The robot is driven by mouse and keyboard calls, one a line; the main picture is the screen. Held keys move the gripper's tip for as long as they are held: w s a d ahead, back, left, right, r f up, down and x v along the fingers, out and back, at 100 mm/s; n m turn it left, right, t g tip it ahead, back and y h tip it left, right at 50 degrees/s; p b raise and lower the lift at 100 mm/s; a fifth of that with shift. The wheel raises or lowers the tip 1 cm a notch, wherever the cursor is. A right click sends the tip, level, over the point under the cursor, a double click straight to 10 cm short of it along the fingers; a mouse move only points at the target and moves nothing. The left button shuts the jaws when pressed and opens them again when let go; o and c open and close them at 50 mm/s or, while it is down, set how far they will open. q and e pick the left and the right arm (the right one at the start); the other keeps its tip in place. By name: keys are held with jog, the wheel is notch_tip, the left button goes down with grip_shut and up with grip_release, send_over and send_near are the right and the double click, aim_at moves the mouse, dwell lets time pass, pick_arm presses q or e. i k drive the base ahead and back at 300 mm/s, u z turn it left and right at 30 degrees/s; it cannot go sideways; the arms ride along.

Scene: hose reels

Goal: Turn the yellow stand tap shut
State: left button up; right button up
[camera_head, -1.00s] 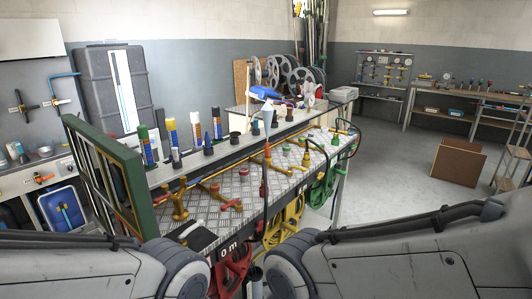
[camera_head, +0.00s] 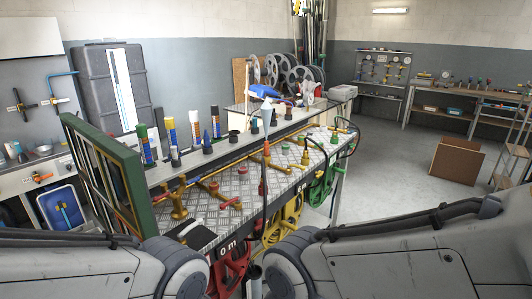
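A metal treadplate bench (camera_head: 285,181) carries several brass and yellow taps and pipes. A brass-yellow upright tap (camera_head: 179,203) stands near the bench's near left end, beside a branch with a red handle (camera_head: 230,203). Another yellow upright fitting (camera_head: 266,152) with a red top stands farther back. I cannot tell for sure which is the yellow stand tap or how its valve is set. A yellow hose reel (camera_head: 283,226) hangs below the bench's front. Both my arms cross the bottom of the view; neither gripper shows, and nothing of mine touches the taps.
A green frame (camera_head: 134,193) stands at the bench's left end. Bottles and tubes (camera_head: 170,136) line the back shelf. Red (camera_head: 231,272) and green (camera_head: 322,185) reels hang along the front. A brown box (camera_head: 456,160) sits on the floor at right, with open floor before it.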

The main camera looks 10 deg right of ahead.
aim_at(303, 168)
jog(key=u, duration=0.4)
jog(key=k, duration=0.3)
jog(key=z, duration=0.9)
jog(key=i, duration=1.35)
jog(key=u, duration=0.7)
